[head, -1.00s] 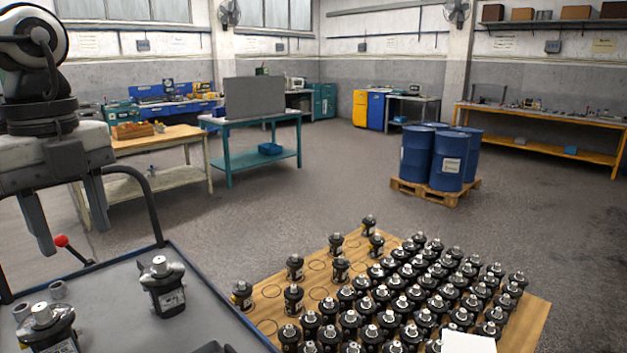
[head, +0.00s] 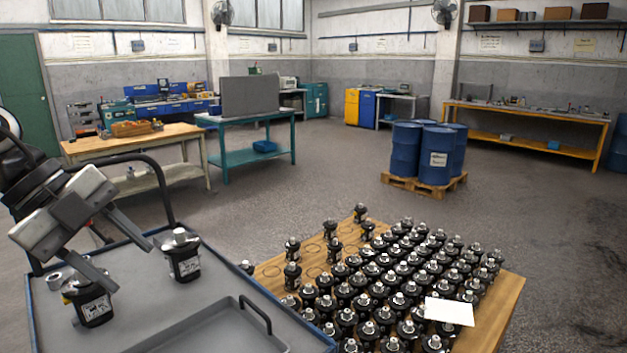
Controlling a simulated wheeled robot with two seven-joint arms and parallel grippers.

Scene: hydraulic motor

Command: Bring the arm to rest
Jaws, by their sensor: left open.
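My left gripper (head: 118,250) is open at the left of the head view, tilted, with its two fingers spread apart. One finger reaches over the hydraulic motor (head: 95,308) at the left of the grey cart top; whether they touch I cannot tell. Nothing shows between the fingers. A second black hydraulic motor (head: 184,262) with a silver shaft stands upright on the cart, to the right of the gripper. My right gripper is not in view.
The grey cart (head: 215,285) has a blue rim and holds a grey tray (head: 225,335). A wooden board (head: 505,300) carries many upright motors and a white card (head: 449,311). Blue drums (head: 437,160) stand on a pallet (head: 425,185) behind. Open floor lies between.

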